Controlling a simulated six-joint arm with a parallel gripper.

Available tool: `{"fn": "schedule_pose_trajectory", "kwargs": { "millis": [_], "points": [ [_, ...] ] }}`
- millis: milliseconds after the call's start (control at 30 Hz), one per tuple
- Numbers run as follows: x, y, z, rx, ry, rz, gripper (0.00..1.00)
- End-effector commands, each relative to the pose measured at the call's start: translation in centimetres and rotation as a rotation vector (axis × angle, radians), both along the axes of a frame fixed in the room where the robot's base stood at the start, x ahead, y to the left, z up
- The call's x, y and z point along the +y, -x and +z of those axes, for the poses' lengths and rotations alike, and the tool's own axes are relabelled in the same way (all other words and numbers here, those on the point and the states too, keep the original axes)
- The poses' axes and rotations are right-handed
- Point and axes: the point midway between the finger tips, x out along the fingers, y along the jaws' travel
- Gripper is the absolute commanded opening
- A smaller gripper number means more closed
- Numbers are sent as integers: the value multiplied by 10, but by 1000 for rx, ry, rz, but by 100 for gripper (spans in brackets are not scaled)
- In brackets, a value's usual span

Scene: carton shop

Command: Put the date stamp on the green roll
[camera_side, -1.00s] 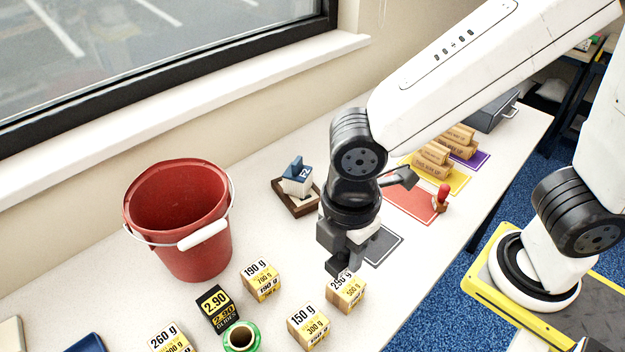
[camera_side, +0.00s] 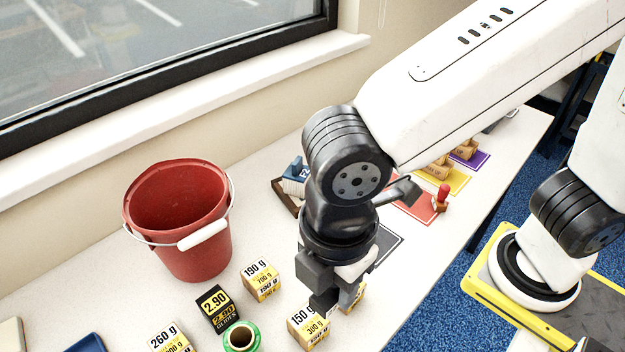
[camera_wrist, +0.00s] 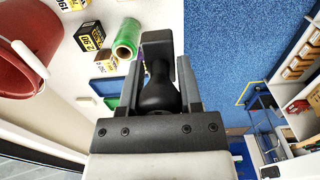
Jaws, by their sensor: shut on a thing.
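My gripper (camera_side: 325,300) is shut on a black, pear-shaped handle (camera_wrist: 158,92), seen between its fingers in the wrist view; I take it for the date stamp. In the side view the gripper is just over the 150 g box, right of the green roll. The green roll (camera_side: 241,338) stands upright at the bottom edge, with a pale core and open top. It also shows in the wrist view (camera_wrist: 127,40), left of the fingers. The roll and the gripper are apart.
Number boxes stand around the roll: 150 g (camera_side: 308,329), 2.90 (camera_side: 216,307), 190 g (camera_side: 260,281) and 260 g (camera_side: 168,338). A red bucket (camera_side: 190,255) stands behind. A blue-and-white block (camera_side: 295,179) sits farther back.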

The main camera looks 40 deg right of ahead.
Motion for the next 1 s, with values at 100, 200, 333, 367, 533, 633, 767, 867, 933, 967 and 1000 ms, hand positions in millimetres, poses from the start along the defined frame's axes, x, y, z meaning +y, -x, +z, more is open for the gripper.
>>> {"fn": "schedule_pose_trajectory", "kwargs": {
  "millis": [100,200,333,367,533,633,767,867,933,967,1000],
  "points": [
    [8,-9,-6,1,2,-1,0],
    [17,-18,-12,1,1,-1,0],
    [27,-29,-19,2,2,-2,0],
    [30,-32,-20,1,1,-2,0],
    [44,-47,-29,0,0,-1,0],
    [53,-56,-35,1,1,-1,0],
    [61,-65,-48,2,3,-1,0],
    [67,-71,-59,1,2,-1,0],
    [71,-76,-66,2,2,-1,0],
    [73,-78,-69,1,1,-1,0],
    [75,-80,-73,1,1,-1,0]
  ]
}}
